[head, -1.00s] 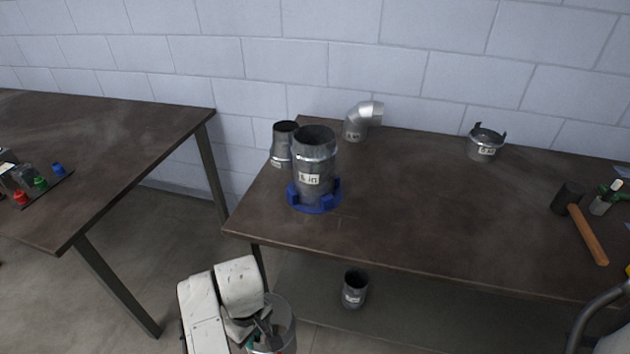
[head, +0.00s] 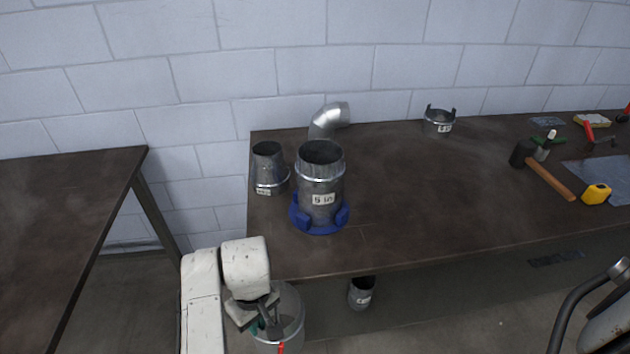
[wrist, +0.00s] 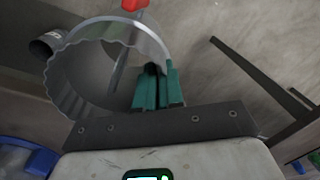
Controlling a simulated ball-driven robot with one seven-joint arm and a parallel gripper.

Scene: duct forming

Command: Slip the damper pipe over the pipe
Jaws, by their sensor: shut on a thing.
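The pipe (head: 321,177), a grey metal tube marked "5 in", stands upright in a blue holder (head: 318,224) near the left end of the table. My gripper (head: 268,318) is below and in front of the table's front left corner. It is shut on the wall of the damper pipe (head: 291,313), a wide open metal ring with a red handle (wrist: 134,5). In the wrist view the green fingers (wrist: 158,88) pinch the ring's (wrist: 72,75) crimped edge, and a rod shows inside it. The damper pipe is apart from the pipe and lower than the tabletop.
A tapered reducer (head: 268,168) stands close left of the pipe, and an elbow (head: 329,120) behind it. A short collar (head: 438,122), hammer (head: 545,172) and tape measure (head: 596,194) lie farther right. A small pipe (head: 361,293) stands below the table. The table's middle is clear.

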